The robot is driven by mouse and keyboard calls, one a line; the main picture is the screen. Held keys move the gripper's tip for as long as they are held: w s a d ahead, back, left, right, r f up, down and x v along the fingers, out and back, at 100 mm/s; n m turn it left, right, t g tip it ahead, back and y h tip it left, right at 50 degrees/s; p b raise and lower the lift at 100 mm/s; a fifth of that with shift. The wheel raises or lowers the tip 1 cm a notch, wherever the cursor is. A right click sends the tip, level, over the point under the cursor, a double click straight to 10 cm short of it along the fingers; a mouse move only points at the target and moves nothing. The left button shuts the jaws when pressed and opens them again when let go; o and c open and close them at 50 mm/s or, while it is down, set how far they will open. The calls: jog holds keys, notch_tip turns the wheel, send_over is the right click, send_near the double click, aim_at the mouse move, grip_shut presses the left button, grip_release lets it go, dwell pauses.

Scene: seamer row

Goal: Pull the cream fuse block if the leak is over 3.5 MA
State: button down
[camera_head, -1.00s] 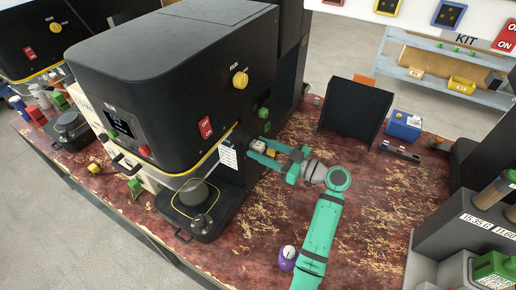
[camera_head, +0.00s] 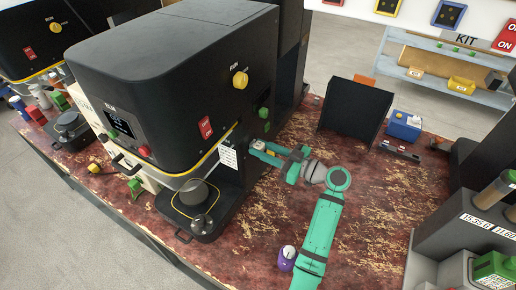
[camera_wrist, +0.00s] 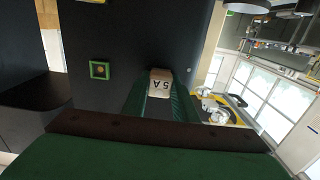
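My gripper (camera_head: 264,150) is at the right side of the black seamer (camera_head: 160,75), its fingers pointing at that side wall. In the wrist view, a cream block marked "5 A" (camera_wrist: 160,82) sits between the two green fingertips, which press in on both its sides. Its far end is hidden, so I cannot tell whether it is still seated in the machine. The seamer's small display (camera_head: 120,122) is lit on the front, but its figures are too small to read.
A hanging white tag (camera_head: 229,156), a red switch (camera_head: 205,127), a yellow knob (camera_head: 240,79) and a green button (camera_head: 264,113) are near my gripper. A dark upright panel (camera_head: 356,108) and a blue box (camera_head: 404,125) stand to the right.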

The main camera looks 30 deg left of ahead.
aim_at(263, 150)
jog(key=shift+w+d, duration=0.2)
jog(key=shift+d, duration=2.8)
